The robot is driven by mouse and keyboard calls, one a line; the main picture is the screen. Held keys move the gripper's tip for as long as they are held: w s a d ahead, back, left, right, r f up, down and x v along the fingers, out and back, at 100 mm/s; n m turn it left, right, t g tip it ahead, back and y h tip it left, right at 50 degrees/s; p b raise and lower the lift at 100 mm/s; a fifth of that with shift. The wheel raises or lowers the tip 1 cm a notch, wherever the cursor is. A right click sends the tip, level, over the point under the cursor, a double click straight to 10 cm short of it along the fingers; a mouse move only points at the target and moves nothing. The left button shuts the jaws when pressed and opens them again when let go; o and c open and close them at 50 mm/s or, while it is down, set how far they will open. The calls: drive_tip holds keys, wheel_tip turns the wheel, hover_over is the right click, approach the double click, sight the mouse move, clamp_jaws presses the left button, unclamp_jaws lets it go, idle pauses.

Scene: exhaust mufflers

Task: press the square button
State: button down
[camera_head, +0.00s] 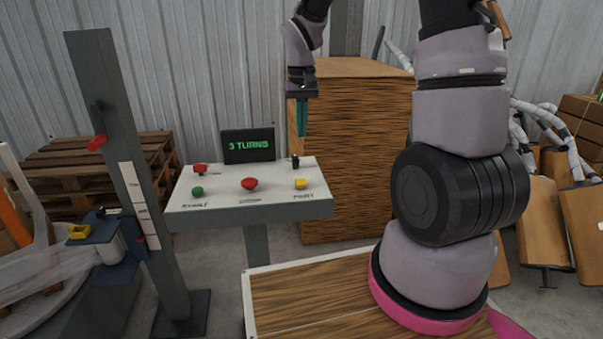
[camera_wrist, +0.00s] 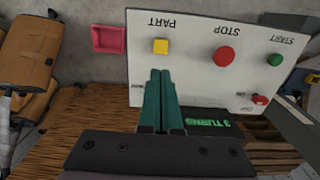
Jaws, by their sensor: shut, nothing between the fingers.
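The square button is a small yellow block on the right of a white control panel (camera_head: 220,208), above the label "PART" in the head view. The yellow square button (camera_head: 300,184) also shows in the wrist view (camera_wrist: 161,46), just beyond the fingertips. My gripper (camera_head: 302,134) has teal fingers, shut and empty, pointing down. In the head view it hangs above and behind the panel's right side, apart from the button. In the wrist view the fingertips (camera_wrist: 163,72) show over the white panel near the button.
A red round button (camera_head: 249,184) and a green round button (camera_head: 197,191) are on the same panel. A dark display (camera_head: 248,146) reading "3 TURNS" stands at its back. A black switch (camera_head: 295,162) stands behind the yellow button. A wooden crate (camera_head: 350,150) stands behind right.

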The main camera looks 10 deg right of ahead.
sight(302, 182)
idle(0.3)
wheel_tip(302, 182, down, 14)
drive_tip(key=shift+f, duration=0.1)
idle(0.4)
drive_tip(key=shift+s+f, duration=0.2)
drive_tip(key=shift+f, duration=0.8)
wheel_tip(302, 182, up, 15)
drive_tip(key=shift+w+f, duration=0.2)
drive_tip(key=shift+w, duration=0.05)
